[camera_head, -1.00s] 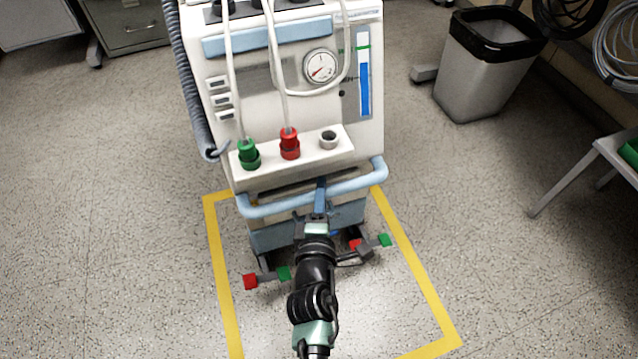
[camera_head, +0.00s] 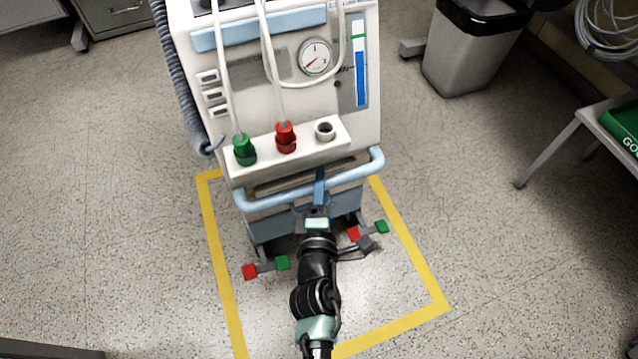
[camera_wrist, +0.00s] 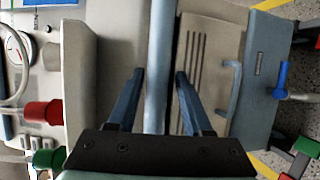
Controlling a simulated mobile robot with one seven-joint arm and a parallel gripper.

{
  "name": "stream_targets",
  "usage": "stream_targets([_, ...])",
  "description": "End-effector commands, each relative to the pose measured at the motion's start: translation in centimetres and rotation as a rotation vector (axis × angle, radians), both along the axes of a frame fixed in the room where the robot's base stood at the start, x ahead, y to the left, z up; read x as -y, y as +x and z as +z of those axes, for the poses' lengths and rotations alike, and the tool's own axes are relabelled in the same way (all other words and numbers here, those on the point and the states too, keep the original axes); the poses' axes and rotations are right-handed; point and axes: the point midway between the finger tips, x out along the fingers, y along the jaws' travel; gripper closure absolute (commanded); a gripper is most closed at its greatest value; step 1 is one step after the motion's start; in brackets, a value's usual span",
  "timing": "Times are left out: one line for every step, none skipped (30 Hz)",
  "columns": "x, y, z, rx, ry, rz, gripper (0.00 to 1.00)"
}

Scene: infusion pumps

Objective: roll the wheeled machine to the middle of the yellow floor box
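The wheeled machine (camera_head: 270,80) is a tall white unit with a gauge and a pale blue handle bar (camera_head: 269,202) across its front. It stands upright over the back part of the yellow floor box (camera_head: 428,282); its front casters with red and green tabs (camera_head: 250,272) are inside the outline. Its rear wheels are hidden. My gripper (camera_head: 319,190) reaches the handle at the middle of the front.
A grey bin with a black liner (camera_head: 474,50) stands back right. A grey table (camera_head: 548,150) with a green box (camera_head: 622,122) is at the right. A grey cabinet (camera_head: 115,15) is back left. A dark edge shows at lower left. Floor inside the box's front is clear.

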Motion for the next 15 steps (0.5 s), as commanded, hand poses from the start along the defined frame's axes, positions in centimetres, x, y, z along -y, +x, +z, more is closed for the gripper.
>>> stream_targets([-0.1, 0.0, 0.0, 0.001, 0.0, 0.002, 0.39])
stream_targets([-0.1, 0.0, 0.1, 0.001, 0.0, 0.002, 0.38])
stream_targets([-0.1, 0.0, 0.1, 0.002, 0.0, 0.003, 0.38])
stream_targets([-0.2, 0.0, 0.1, 0.002, 0.0, 0.003, 0.38])
stream_targets([-0.2, 0.0, 0.1, 0.003, 0.001, 0.004, 0.38])
stream_targets([-0.2, 0.0, 0.1, 0.003, 0.001, 0.004, 0.38])
stream_targets([-0.2, 0.0, 0.1, 0.003, 0.001, 0.005, 0.38])
stream_targets([-0.2, 0.0, 0.1, 0.004, 0.001, 0.005, 0.38])
stream_targets([-0.3, 0.0, 0.1, 0.004, 0.001, 0.005, 0.38])
stream_targets([-0.3, 0.0, 0.2, 0.004, 0.001, 0.005, 0.38])
stream_targets([-0.3, -0.1, 0.2, 0.004, 0.001, 0.005, 0.38])
stream_targets([-0.3, -0.3, 0.2, 0.004, 0.001, 0.005, 0.38])
stream_targets([-0.3, -0.5, 0.2, 0.003, 0.001, 0.005, 0.38])
stream_targets([-0.3, -0.7, 0.2, 0.002, 0.001, 0.005, 0.38])
stream_targets([-0.3, -1.2, 0.3, 0.002, 0.002, 0.005, 0.38])
